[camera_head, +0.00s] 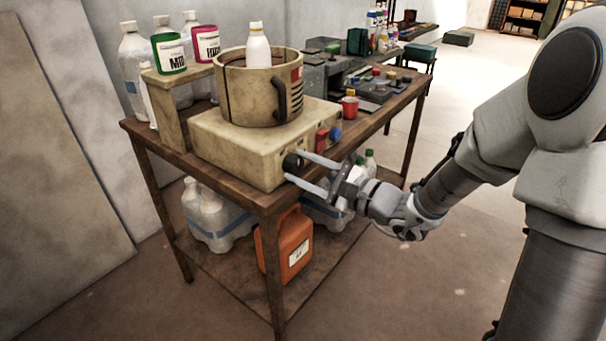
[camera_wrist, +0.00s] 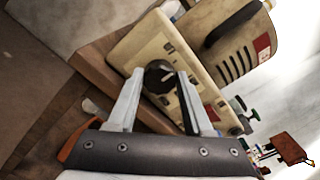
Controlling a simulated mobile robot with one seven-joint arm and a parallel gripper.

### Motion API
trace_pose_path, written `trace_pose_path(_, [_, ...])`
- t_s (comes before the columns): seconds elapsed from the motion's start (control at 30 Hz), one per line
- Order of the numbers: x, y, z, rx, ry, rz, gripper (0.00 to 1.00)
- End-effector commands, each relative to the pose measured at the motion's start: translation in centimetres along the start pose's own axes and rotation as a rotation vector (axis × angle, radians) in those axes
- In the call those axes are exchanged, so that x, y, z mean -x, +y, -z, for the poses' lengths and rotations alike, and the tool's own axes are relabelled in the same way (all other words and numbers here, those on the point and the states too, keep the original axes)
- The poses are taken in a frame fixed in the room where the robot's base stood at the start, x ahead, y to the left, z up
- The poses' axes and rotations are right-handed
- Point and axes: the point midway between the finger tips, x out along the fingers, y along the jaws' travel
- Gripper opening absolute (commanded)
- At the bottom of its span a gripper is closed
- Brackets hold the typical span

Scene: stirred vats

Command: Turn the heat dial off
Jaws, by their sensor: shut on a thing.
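The heat dial, a round black knob (camera_head: 291,163), sits on the front face of a cream hotplate base (camera_head: 236,152) at its left end. In the wrist view the dial (camera_wrist: 158,76) shows a light pointer mark and lies between my fingertips. My gripper (camera_head: 292,166) reaches in from the right and is shut on the dial, one finger on each side. It also shows in the wrist view (camera_wrist: 160,78). A large cream vat (camera_head: 245,100) with a dark handle stands on the base, with a white bottle (camera_head: 258,50) in it. The dial's printed scale is partly hidden.
A red cup (camera_head: 350,106) stands beside the base. An orange jerrycan (camera_head: 288,245) is on the lower shelf. The floor right of the wooden table (camera_head: 268,202) is clear.

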Motion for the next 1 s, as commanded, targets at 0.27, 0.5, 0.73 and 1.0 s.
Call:
trace_pose_path(0.27, [0.04,0.05,0.05,0.025,0.002,-0.001,0.0])
trace_pose_path(0.5, [0.05,0.04,0.05,0.025,0.002,-0.002,0.0])
trace_pose_path(0.73, [0.03,0.02,0.04,0.024,0.002,-0.001,0.81])
trace_pose_path(1.0, [0.15,-0.01,0.02,0.023,0.001,-0.001,0.81])
